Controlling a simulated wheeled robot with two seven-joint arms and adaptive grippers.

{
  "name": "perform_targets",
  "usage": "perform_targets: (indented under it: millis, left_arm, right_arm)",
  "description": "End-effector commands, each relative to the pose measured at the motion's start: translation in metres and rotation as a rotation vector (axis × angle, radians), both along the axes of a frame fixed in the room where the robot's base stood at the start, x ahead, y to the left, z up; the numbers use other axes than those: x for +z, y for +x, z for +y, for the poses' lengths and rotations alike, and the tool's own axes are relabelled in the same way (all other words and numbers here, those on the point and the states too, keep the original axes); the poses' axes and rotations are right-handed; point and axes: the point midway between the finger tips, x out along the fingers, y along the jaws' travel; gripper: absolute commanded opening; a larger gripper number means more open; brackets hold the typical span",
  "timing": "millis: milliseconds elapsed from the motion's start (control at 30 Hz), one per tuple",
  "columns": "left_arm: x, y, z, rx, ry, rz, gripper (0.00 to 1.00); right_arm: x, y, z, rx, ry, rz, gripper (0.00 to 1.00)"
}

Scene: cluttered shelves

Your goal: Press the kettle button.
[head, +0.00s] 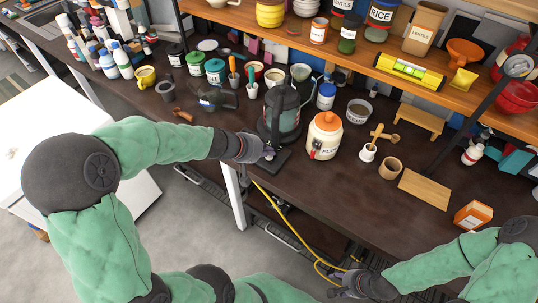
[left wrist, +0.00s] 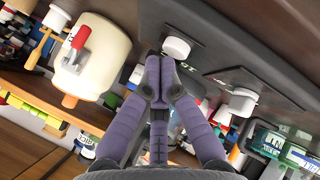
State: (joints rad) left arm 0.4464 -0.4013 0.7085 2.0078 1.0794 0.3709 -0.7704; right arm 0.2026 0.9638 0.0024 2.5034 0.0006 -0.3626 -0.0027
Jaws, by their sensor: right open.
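The kettle (head: 283,108), dark with a glass body, stands upright on the counter near its front edge. A dark flat base (head: 272,164) juts out in front of it. My left gripper (head: 268,154) is at this base, its purple fingertips together and holding nothing visible. In the left wrist view the closed fingertips (left wrist: 160,66) lie close to a round white button (left wrist: 176,47) on a dark surface; I cannot tell if they touch. A second white knob (left wrist: 240,101) shows further right. My right gripper (head: 345,284) is open, low before the counter, away from the kettle.
An orange-lidded flour jar (head: 324,136) stands right of the kettle; it also shows in the left wrist view (left wrist: 92,55). Mugs, jars and utensils crowd behind and left. A yellow cable (head: 283,220) hangs in front.

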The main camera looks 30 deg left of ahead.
Motion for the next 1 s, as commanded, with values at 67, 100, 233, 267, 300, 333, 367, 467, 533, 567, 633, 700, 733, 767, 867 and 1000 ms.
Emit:
perform_targets:
  millis: [67, 100, 233, 267, 300, 333, 367, 467, 533, 567, 633, 700, 733, 767, 867, 1000]
  left_arm:
    - [-0.0005, -0.0001, -0.0001, 0.000, 0.000, 0.000, 0.00]
    - [-0.0007, 0.0000, 0.0000, 0.000, 0.000, 0.000, 0.00]
    - [-0.0019, 0.0000, 0.0000, 0.000, 0.000, 0.000, 0.00]
    - [-0.0021, 0.0000, 0.0000, -0.001, 0.001, 0.000, 0.00]
    - [-0.0024, 0.0000, 0.0000, -0.001, 0.001, 0.000, 0.00]
    - [-0.0027, 0.0000, 0.0000, -0.001, 0.001, 0.000, 0.00]
    - [-0.0029, 0.0000, 0.0000, -0.001, 0.001, 0.000, 0.00]
    - [-0.0037, 0.0000, 0.0000, -0.001, 0.001, 0.000, 0.00]
    - [-0.0043, 0.0000, 0.0000, -0.001, 0.001, 0.000, 0.00]
    - [-0.0044, 0.0000, 0.0000, -0.001, 0.001, 0.000, 0.00]
    - [-0.0050, 0.0000, 0.0000, -0.001, 0.001, 0.000, 0.00]
    - [-0.0055, 0.0001, 0.0000, -0.001, 0.001, 0.000, 0.00]
    - [-0.0058, 0.0001, 0.0000, 0.000, 0.000, 0.000, 0.00]
    - [-0.0060, 0.0000, 0.0000, 0.000, 0.000, 0.000, 0.00]
    - [-0.0068, 0.0000, 0.0000, 0.000, 0.000, 0.000, 0.00]
    - [-0.0063, 0.0000, 0.0000, 0.000, 0.000, 0.000, 0.00]
  right_arm:
    - [-0.0005, 0.0001, 0.0000, 0.000, 0.000, 0.000, 0.48]
    - [-0.0010, 0.0001, 0.0000, 0.000, 0.000, 0.000, 0.48]
    - [-0.0023, 0.0000, 0.0000, 0.000, 0.000, 0.000, 0.48]
    - [-0.0027, 0.0000, 0.0000, 0.000, 0.000, 0.000, 0.48]
    - [-0.0031, 0.0000, 0.0000, 0.000, 0.000, 0.000, 0.48]
    - [-0.0034, 0.0000, 0.0000, 0.000, 0.000, 0.000, 0.48]
    - [-0.0037, 0.0000, 0.0000, 0.000, 0.000, 0.000, 0.48]
    - [-0.0048, 0.0000, 0.0000, 0.000, 0.000, 0.000, 0.48]
    - [-0.0054, 0.0000, 0.0000, 0.000, 0.000, 0.000, 0.48]
    - [-0.0057, 0.0000, 0.0000, 0.000, 0.000, 0.000, 0.48]
    - [-0.0065, 0.0000, 0.0000, 0.000, 0.000, 0.000, 0.48]
    - [-0.0072, 0.0000, 0.0000, 0.000, 0.000, 0.000, 0.48]
    - [-0.0075, 0.0000, 0.0000, 0.000, 0.000, 0.000, 0.48]
    - [-0.0078, 0.0000, 0.0000, 0.000, 0.000, 0.000, 0.48]
    - [-0.0088, 0.0000, 0.0000, 0.000, 0.000, 0.000, 0.48]
    - [-0.0083, 0.0000, 0.0000, 0.000, 0.000, 0.000, 0.48]
